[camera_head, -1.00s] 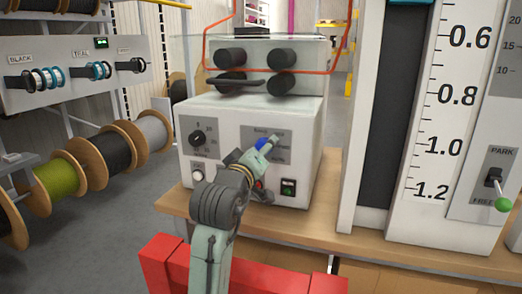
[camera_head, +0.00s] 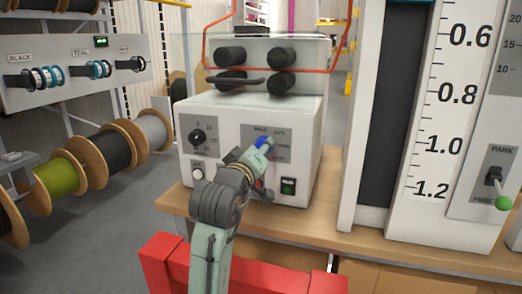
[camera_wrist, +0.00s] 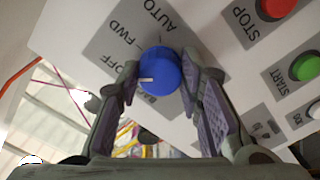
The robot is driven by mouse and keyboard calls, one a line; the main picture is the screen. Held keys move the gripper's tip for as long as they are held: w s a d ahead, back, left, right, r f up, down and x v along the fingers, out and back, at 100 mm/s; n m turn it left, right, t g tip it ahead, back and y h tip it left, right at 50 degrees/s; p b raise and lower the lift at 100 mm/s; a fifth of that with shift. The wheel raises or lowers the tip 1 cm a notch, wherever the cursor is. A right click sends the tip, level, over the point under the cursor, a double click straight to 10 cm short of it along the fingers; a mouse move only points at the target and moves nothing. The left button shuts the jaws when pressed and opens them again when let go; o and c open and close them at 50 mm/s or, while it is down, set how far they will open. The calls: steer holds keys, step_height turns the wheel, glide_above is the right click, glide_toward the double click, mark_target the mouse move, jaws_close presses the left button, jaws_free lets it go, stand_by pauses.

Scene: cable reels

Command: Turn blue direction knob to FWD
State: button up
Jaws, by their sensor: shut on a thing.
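The blue direction knob (camera_wrist: 161,66) sits on a grey label plate on the front of a white machine. In the wrist view its white pointer line faces left, close to the OFF label. FWD and AUTO are printed above that, and a label below is partly covered. My gripper (camera_wrist: 160,77) has one finger on each side of the knob and is shut on it. In the head view the knob (camera_head: 265,143) shows just beyond my gripper (camera_head: 257,156), which hides part of the plate.
A red STOP button (camera_wrist: 274,8) and a green START button (camera_wrist: 306,66) lie right of the knob in the wrist view. A black dial (camera_head: 198,137) is on the machine's left. Cable reels (camera_head: 108,147) stand at left, and a measuring scale (camera_head: 455,100) at right.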

steer(key=shift+m, duration=0.3)
steer(key=shift+m+b, duration=0.55)
steer(key=shift+m, duration=3.55)
steer(key=o, duration=1.2)
steer(key=shift+a, duration=0.1)
